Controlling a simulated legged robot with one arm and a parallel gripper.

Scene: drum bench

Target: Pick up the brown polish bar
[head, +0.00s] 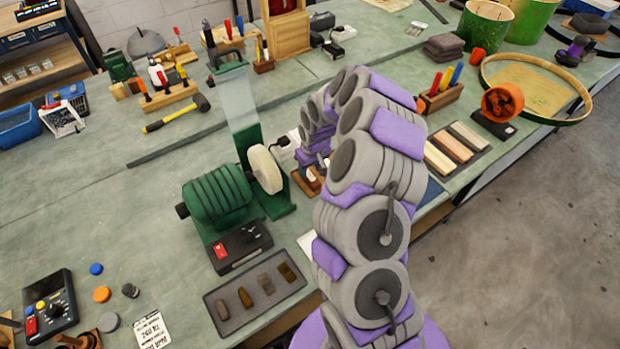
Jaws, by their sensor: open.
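A dark tray (234,322) at the bottom centre holds several small bars. One is brown (245,297), one is olive-brown (288,272), and the others look darker or greyer. Which one is the brown polish bar is hard to tell at this size. My gripper (311,171) is at the far end of my folded arm, right of the buffing wheel, pointing down. It is open, small and partly hidden by my arm. It is beyond the tray and apart from the bars. A reddish-brown wooden block (303,184) is just below it.
The green motor (217,200) with its pale buffing wheel (264,170) stands between the tray and the back of the bench. A switch box (240,247) sits just behind the tray. Cream, brown and grey strips (453,147) lie right of my arm. Open bench lies left of the motor.

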